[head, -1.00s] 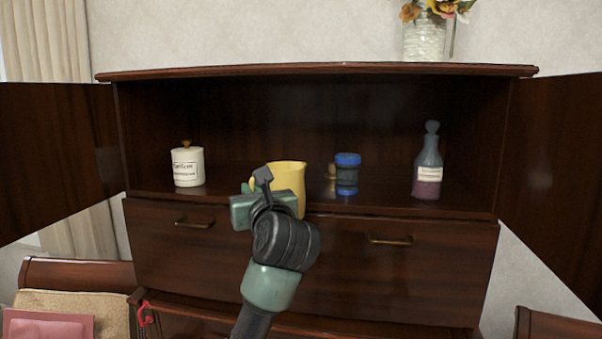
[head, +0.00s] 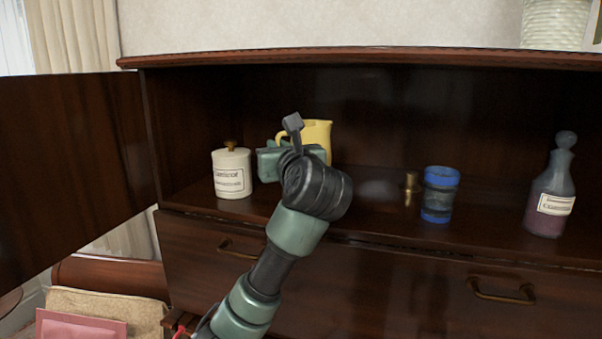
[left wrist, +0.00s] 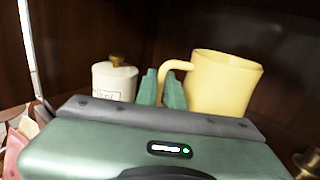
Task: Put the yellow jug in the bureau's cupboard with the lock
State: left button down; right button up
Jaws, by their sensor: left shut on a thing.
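The yellow jug (head: 316,134) is inside the open upper cupboard of the bureau (head: 400,56), partly hidden behind my left gripper (head: 290,148). In the left wrist view the jug (left wrist: 222,84) is upright with its handle to the left. My left gripper (left wrist: 165,88) is shut on that handle. I cannot tell whether the jug's base touches the shelf. The cupboard's left door (head: 75,170) stands open. No lock can be made out. My right gripper is not in view.
A white lidded jar (head: 232,174) stands just left of my gripper. A small brass piece (head: 410,183), a blue-banded jar (head: 438,196) and a stoppered bottle (head: 551,196) stand to the right. Two closed drawers with handles (head: 500,290) lie below the shelf.

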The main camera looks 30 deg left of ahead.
pick_arm(q)
jog(key=shift+s+a+f, duration=0.1)
jog(key=shift+f, duration=0.65)
jog(key=f, duration=0.1)
jog(key=f+p, duration=0.1)
jog(key=f, duration=0.2)
jog(key=shift+w+a+f, duration=0.2)
jog(key=shift+w+a, duration=0.05)
jog(key=shift+a, duration=0.05)
jog(key=shift+d, duration=0.1)
jog(key=shift+f, duration=0.15)
jog(key=c, duration=1.7)
grip_release()
jog(key=shift+f, duration=0.1)
jog(key=shift+o, duration=0.8)
jog(key=shift+s, duration=0.1)
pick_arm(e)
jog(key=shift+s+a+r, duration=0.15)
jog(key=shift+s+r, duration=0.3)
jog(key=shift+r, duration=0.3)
